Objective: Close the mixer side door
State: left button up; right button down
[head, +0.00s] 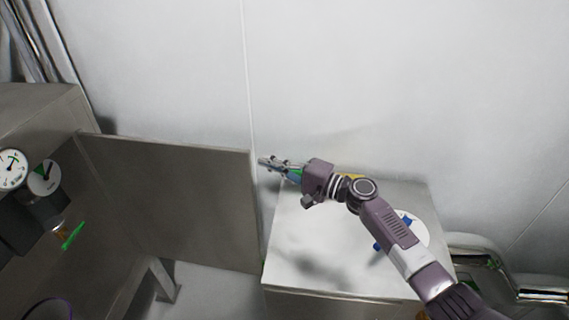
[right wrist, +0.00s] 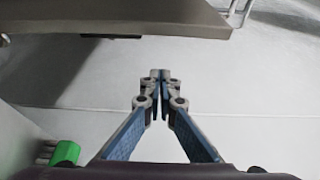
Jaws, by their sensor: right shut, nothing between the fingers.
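The mixer side door (head: 180,195) is a flat grey metal panel that stands swung open, out to the right from the mixer body (head: 45,110) at the left of the head view. My right gripper (head: 265,162) is just past the door's free edge, near its upper right corner. Its fingers are shut and empty, and I cannot tell whether they touch the door. In the right wrist view the closed fingertips (right wrist: 160,75) point toward a grey panel edge (right wrist: 120,20) across the top, which appears to be the door. My left gripper is not in view.
A pale cabinet top (head: 320,240) lies under my right arm, with a white round item (head: 415,232) and blue parts on it. Dials (head: 12,168) are on the mixer. Shiny pipes (head: 490,265) run at the lower right. A white wall stands behind.

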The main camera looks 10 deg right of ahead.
jog(key=s+a+p, duration=0.2)
jog(key=s+p, duration=0.1)
jog(key=shift+s+a, duration=0.1)
jog(key=shift+a, duration=0.05)
dwell(0.5)
